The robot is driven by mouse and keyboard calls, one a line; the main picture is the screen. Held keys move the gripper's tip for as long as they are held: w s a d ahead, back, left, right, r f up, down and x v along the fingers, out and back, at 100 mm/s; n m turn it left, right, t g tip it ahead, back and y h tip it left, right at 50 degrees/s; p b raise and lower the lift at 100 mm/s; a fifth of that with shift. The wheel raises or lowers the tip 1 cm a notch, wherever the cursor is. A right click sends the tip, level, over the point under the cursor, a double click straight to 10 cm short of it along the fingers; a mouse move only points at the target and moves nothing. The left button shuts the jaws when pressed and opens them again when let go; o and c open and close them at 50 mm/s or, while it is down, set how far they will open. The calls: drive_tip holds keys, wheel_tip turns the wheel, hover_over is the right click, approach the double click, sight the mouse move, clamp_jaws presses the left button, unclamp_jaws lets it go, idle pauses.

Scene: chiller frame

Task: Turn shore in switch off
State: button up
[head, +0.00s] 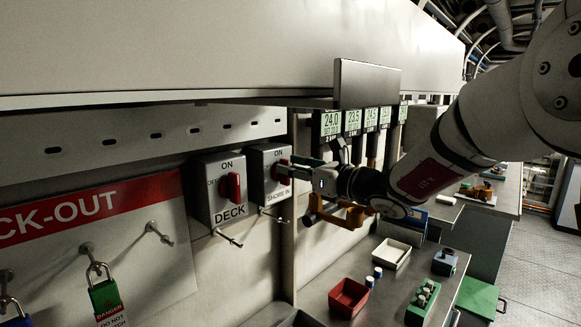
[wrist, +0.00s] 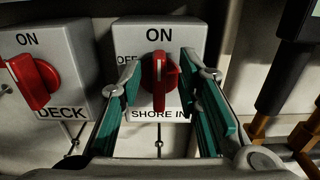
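The SHORE IN switch is a grey box (wrist: 140,40) with a red knob (wrist: 160,85) in the wrist view. The knob stands upright, its white mark at the top toward ON; OFF is printed to its upper left. In the head view the switch box (head: 265,160) is on the wall, its knob partly hidden by my gripper (head: 290,170). My gripper is open, its green-padded fingers on either side of the knob in the wrist view, with visible gaps on both sides. I cannot tell how deep the fingertips reach.
The DECK switch (head: 215,190), with a similar red knob, is just left. Metal pegs (head: 228,238) stick out below the switches. A lock-out board (head: 95,245) with padlocks hangs further left. A bench with a red bin (head: 348,297) and a white tray (head: 391,253) lies below right.

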drive_tip(key=shift+w+a, duration=0.25)
drive_tip(key=shift+a, duration=0.15)
clamp_jaws()
